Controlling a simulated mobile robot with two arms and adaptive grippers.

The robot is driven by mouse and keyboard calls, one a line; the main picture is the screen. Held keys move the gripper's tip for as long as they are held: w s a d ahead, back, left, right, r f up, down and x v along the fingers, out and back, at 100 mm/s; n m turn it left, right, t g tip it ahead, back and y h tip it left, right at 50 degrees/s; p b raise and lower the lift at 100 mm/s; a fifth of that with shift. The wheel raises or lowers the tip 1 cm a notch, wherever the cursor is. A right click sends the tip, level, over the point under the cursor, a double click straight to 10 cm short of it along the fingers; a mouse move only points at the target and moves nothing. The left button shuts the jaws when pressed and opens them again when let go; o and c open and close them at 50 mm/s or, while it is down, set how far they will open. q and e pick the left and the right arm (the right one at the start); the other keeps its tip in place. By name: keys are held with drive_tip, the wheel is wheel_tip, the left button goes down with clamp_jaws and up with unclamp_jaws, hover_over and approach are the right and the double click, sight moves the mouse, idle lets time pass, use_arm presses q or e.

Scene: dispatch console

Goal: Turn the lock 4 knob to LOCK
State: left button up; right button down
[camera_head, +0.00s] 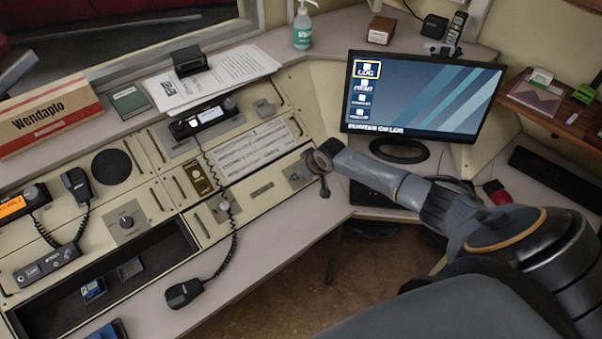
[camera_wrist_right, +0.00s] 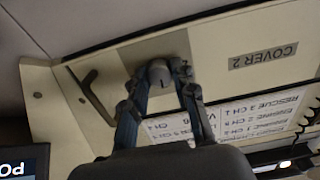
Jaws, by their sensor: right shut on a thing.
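My right gripper (camera_head: 318,168) reaches the right end of the console's lower panel strip in the head view. In the right wrist view its fingers (camera_wrist_right: 158,76) are on both sides of a grey round knob (camera_wrist_right: 158,71) and are shut on it. The knob sits on a grey square plate beside a "COVER 2" label. A dark line shows on the knob's face; no LOCK marking or lock number is readable. In the head view the gripper largely hides this knob. My left gripper is not in view.
A dark bar handle (camera_wrist_right: 90,95) stands beside the knob. The monitor (camera_head: 420,97) stands right of the gripper. Other knobs (camera_head: 126,221) sit farther left. An open dark recess (camera_head: 60,310) is at lower left.

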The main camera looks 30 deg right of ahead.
drive_tip(key=c, duration=1)
unclamp_jaws()
drive_tip(key=shift+c, duration=0.2)
drive_tip(key=v, duration=1.2)
